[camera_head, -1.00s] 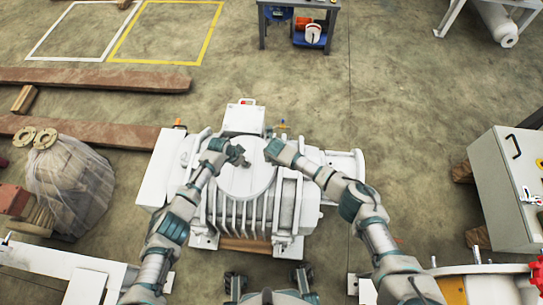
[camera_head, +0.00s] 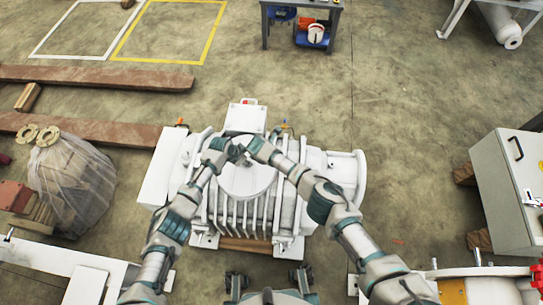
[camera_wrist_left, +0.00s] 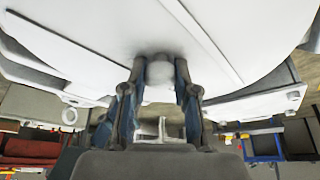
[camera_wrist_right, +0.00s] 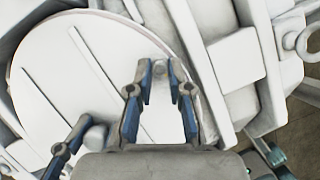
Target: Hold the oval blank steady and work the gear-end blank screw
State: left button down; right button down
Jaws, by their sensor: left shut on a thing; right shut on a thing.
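The oval blank (camera_head: 246,184) is a flat pale plate on top of the white vacuum pump (camera_head: 228,212). It also fills much of the right wrist view (camera_wrist_right: 85,75). My left gripper (camera_wrist_left: 160,82) is shut on a rounded pale knob (camera_wrist_left: 160,70) at the plate's edge. My right gripper (camera_head: 249,147) is beside the left one at the plate's far edge. Its fingers are shut around a small pale screw (camera_wrist_right: 159,86) near the rim, mostly hidden between them. I cannot tell how far in the screw is.
A lifting eye (camera_wrist_right: 304,42) stands near the right gripper. A wrapped bundle (camera_head: 72,180) and wooden beams (camera_head: 90,78) lie at left. A grey cabinet (camera_head: 505,190) stands at right. Open floor lies behind the pump.

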jog(key=shift+a+r+m, duration=0.1)
jog(key=shift+a+m, duration=0.2)
jog(key=shift+a, duration=0.1)
jog(key=c, duration=1.1)
grip_release()
jog(key=shift+w, duration=0.1)
jog(key=shift+d, duration=0.1)
jog(key=v, duration=1.2)
